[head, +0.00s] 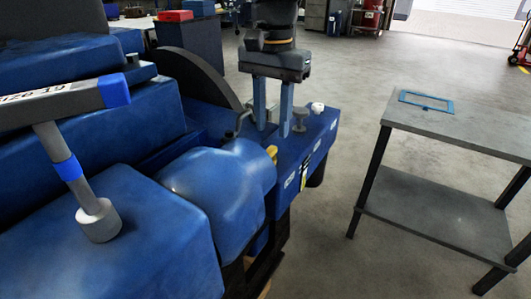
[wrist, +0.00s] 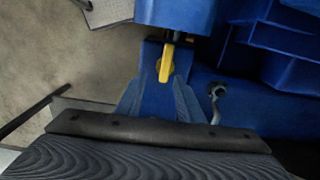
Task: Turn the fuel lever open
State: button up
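The yellow lever (head: 271,153), which I take to be the fuel lever, is on the blue engine below my gripper. My gripper (head: 272,131) points down over the engine, its two fingers apart with nothing held between them. In the wrist view, the yellow lever (wrist: 165,62) lies beyond the fingertips, roughly in line with the gap between the fingers (wrist: 160,95). Its long side runs up and down in that picture. I cannot tell whether a finger touches it.
The blue engine (head: 215,185) fills the left and middle, with a grey T-shaped tool (head: 75,150) standing on it. A white knob (head: 318,107) and a grey handle (head: 299,122) are near my fingers.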

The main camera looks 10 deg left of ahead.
aim_at(265, 154)
jog(key=shift+s+a+r, duration=0.15)
jog(key=shift+a+r, duration=0.1)
jog(key=shift+a, duration=0.4)
jog(key=shift+a+f, duration=0.15)
jog(key=shift+f+p, duration=0.55)
jog(key=shift+f, duration=3.05)
grip_shut()
